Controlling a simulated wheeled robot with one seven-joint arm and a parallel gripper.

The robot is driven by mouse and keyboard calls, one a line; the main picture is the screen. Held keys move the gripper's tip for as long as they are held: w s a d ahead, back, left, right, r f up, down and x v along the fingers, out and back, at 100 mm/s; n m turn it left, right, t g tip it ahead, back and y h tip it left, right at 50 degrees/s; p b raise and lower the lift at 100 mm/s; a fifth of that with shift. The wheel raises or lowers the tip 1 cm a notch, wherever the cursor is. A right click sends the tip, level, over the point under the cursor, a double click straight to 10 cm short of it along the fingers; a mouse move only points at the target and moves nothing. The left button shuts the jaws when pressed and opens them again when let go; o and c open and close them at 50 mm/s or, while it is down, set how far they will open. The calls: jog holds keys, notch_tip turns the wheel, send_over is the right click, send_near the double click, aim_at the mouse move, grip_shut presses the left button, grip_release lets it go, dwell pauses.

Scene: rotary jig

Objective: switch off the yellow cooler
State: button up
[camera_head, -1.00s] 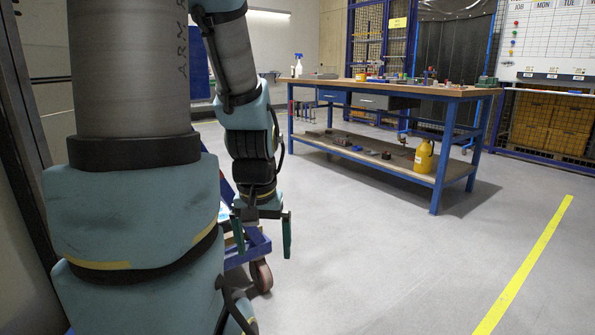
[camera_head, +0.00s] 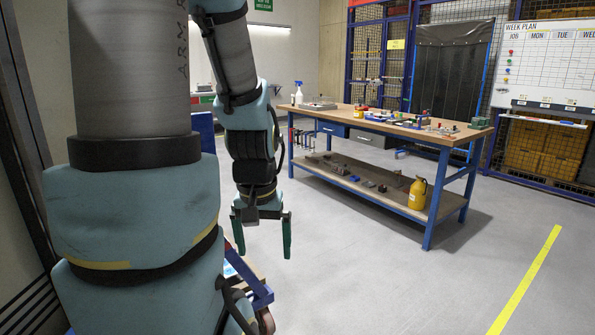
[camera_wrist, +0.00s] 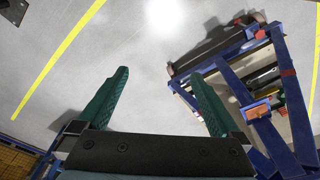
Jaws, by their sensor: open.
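I cannot make out a yellow cooler for certain. A yellow jug-like container (camera_head: 418,193) stands upright on the lower shelf of the blue-framed workbench, near its right end. A small yellow and red item (camera_head: 359,113) is on the bench top, too small to identify. No switch is discernible on either. My gripper (camera_head: 263,246) hangs pointing down over the floor, left of the bench and well apart from it. It is open and empty, and the wrist view shows both green fingers spread with bare floor between them (camera_wrist: 160,75).
The workbench (camera_head: 400,129) carries several small items and a spray bottle (camera_head: 298,93). A blue-framed cart (camera_head: 258,290) is close below my arm; it also shows in the wrist view (camera_wrist: 228,63). Open grey floor lies before the bench, with a yellow line (camera_head: 528,280) at right.

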notch_tip(320, 180, up, 2)
jog(key=shift+r+p, duration=0.1)
jog(key=shift+p, duration=0.3)
